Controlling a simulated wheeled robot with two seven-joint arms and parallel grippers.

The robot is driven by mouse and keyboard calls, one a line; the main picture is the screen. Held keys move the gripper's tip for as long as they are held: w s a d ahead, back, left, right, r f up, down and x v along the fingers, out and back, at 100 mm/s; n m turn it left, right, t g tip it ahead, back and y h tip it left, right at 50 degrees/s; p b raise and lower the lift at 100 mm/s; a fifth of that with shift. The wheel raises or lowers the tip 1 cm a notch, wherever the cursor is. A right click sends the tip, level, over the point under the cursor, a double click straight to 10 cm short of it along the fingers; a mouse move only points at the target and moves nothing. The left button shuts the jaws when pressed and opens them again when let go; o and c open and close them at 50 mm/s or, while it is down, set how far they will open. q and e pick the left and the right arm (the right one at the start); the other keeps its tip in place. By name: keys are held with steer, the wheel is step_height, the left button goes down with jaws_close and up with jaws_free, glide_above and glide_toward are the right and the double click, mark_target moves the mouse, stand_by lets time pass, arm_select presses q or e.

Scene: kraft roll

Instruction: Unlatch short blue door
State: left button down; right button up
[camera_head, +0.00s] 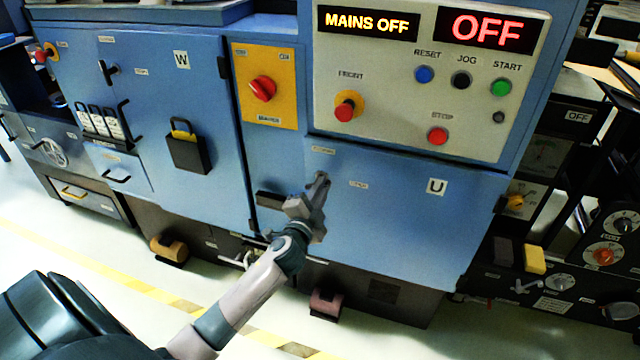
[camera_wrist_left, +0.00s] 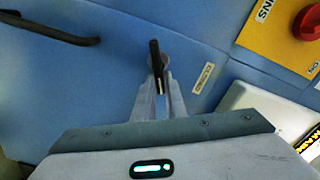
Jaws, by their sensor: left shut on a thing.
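The short blue door (camera_head: 400,205) marked U is below the control panel and looks shut. My left gripper (camera_head: 319,186) is at its upper left part. In the left wrist view, a small black latch handle (camera_wrist_left: 155,57) stands between the fingertips of my left gripper (camera_wrist_left: 158,92), which is shut on it. The latch's round base (camera_wrist_left: 160,64) shows on the blue door face. In the head view the gripper hides most of the latch. My right gripper is not in view.
A black bar handle (camera_head: 270,200) is left of the gripper. The control panel (camera_head: 400,85), reading MAINS OFF and OFF, is above. A yellow plate with a red rotary switch (camera_head: 263,88) is upper left. A taller blue door (camera_head: 180,90) marked W is further left. A pedal (camera_head: 326,304) is below on the floor.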

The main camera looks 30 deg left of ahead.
arm_select(q)
steer(key=m, duration=0.2)
steer(key=f+m+p, duration=0.1)
steer(key=m, duration=0.2)
steer(key=shift+d+m, duration=0.2)
steer(key=shift+m, duration=0.1)
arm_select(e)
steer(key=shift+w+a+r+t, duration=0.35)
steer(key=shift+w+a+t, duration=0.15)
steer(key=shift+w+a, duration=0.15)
arm_select(q)
steer(key=c, duration=1.8)
jaws_free()
steer(key=shift+w+f, duration=0.1)
